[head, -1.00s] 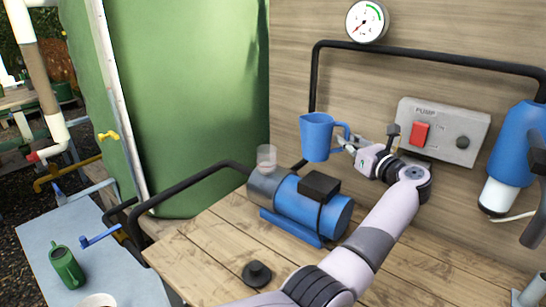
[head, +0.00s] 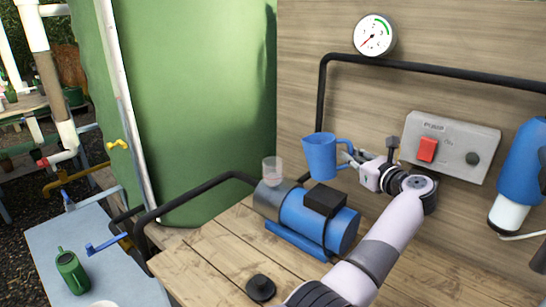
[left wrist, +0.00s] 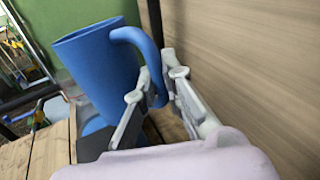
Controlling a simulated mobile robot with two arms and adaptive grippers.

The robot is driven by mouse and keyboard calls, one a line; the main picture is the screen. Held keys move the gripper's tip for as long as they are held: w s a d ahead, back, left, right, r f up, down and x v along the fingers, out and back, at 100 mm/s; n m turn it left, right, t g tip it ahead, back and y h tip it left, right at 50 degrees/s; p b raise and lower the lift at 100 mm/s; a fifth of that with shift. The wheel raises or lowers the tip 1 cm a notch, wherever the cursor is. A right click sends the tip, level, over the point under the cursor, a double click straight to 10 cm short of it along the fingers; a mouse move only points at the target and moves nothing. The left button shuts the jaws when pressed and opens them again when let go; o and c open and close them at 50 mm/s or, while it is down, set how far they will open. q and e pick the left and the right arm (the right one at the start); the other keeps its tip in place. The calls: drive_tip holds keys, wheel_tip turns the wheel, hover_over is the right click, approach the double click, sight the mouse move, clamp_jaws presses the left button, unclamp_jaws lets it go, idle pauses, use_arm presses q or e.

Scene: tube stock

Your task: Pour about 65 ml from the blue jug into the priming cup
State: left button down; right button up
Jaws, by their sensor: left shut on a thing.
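The blue jug (head: 320,157) is held up above the blue pump (head: 315,220), close to upright with a slight tilt. My left gripper (head: 350,160) is shut on its handle from the right. The left wrist view shows the jug (left wrist: 98,70) with its handle between the fingers (left wrist: 155,95). The clear priming cup (head: 272,171) stands on the grey front end of the pump, left of and a little below the jug, apart from it. The liquid inside the jug is not visible. My right gripper is not in view.
A grey switch panel (head: 450,145) with a red switch is on the wooden wall, with a gauge (head: 375,35) above. Black pipes run behind and left of the pump. A black cap (head: 260,288) lies on the bench. A green can (head: 72,272) stands at lower left.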

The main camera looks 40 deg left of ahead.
sight(335, 141)
use_arm(q)
drive_tip(key=r+p, duration=0.1)
drive_tip(key=a+n+h+p, duration=0.1)
drive_tip(key=p, duration=0.1)
drive_tip(key=r+p, duration=0.1)
drive_tip(key=shift+s+a+r+n+h, duration=0.25)
drive_tip(key=shift+s+r+n+h, duration=0.05)
drive_tip(key=shift+s, duration=0.05)
drive_tip(key=p, duration=0.1)
drive_tip(key=a+p, duration=0.1)
drive_tip(key=p, duration=0.1)
drive_tip(key=shift+s+r+n+h, duration=0.2)
drive_tip(key=shift+r+n+h, duration=0.1)
drive_tip(key=shift+n, duration=0.1)
drive_tip(key=shift+s+a+r+n+h+p, duration=0.3)
drive_tip(key=shift+a+n+h+p, duration=0.3)
drive_tip(key=shift+p, duration=0.75)
drive_tip(key=shift+a+r+p, duration=0.1)
drive_tip(key=shift+a+p, duration=0.1)
drive_tip(key=shift+p, duration=0.1)
drive_tip(key=shift+s, duration=0.1)
drive_tip(key=shift+a, duration=0.1)
drive_tip(key=shift+s+a+n+h+p, duration=0.15)
drive_tip(key=shift+a+n+h+p, duration=0.25)
drive_tip(key=shift+p, duration=0.65)
drive_tip(key=shift+s+a, duration=0.1)
